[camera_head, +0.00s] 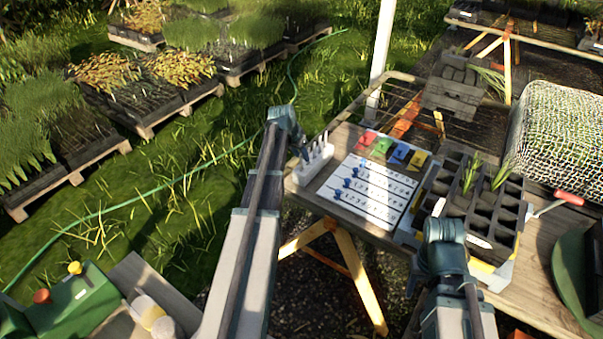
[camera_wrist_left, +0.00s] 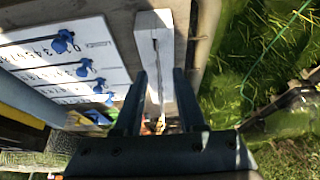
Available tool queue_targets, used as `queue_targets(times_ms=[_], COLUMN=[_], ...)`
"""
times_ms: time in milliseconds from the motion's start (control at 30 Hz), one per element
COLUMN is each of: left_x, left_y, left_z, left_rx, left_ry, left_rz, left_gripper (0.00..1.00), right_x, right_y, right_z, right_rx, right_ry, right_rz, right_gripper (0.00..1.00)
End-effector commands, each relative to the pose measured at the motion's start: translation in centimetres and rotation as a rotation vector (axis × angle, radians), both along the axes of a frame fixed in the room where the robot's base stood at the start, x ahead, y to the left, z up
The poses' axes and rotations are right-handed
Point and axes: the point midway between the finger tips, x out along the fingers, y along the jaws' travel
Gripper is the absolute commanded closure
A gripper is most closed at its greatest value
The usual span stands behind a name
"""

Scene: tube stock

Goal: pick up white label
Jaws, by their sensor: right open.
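White labels (camera_head: 321,141) stand upright in a white block holder (camera_head: 312,163) at the left end of the table. My left gripper (camera_head: 303,153) is at the holder's left side, close to the labels. In the left wrist view the left gripper (camera_wrist_left: 160,88) is open, its two fingers apart. The white holder (camera_wrist_left: 154,22) with a dark slot lies beyond them, and a thin pale label (camera_wrist_left: 160,75), seen nearly edge-on, shows between the fingers. Contact cannot be told. My right gripper (camera_head: 441,232) is open over the front edge of the black cell tray (camera_head: 509,216).
A white numbered board (camera_head: 366,193) with blue sliders lies right of the holder, with coloured cards (camera_head: 393,150) behind it. The tray holds a few green plants. A red-handled tool (camera_head: 568,198) and a green cap (camera_head: 572,270) are at the right.

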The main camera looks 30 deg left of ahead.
Motion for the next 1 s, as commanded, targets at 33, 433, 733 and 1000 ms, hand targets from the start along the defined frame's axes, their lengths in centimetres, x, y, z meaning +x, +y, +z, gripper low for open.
queue_targets(times_ms=[33, 433, 733, 1000], left_x=[0.24, 0.25, 0.25, 0.24], left_y=[0.0, -0.04, -0.02, 0.0], left_z=[-0.68, -0.49, -0.49, -0.49], left_rx=[0.0, 0.0, 0.0, 0.001], left_ry=[0.0, 0.0, 0.0, 0.0], left_rz=[0.0, 0.0, 0.0, 0.0], left_gripper=[0.61, 0.88, 1.0, 1.0], right_x=[0.0, 0.0, 0.0, 0.0], right_y=[0.0, 0.0, 0.0, 0.0], right_z=[-0.67, -0.48, -0.49, -0.49], right_rx=[0.0, 0.0, 0.0, 0.0], right_ry=[0.0, 0.0, 0.0, 0.0], right_rz=[0.0, 0.0, 0.0, 0.0], right_gripper=[0.5, 0.5, 0.5, 0.5])
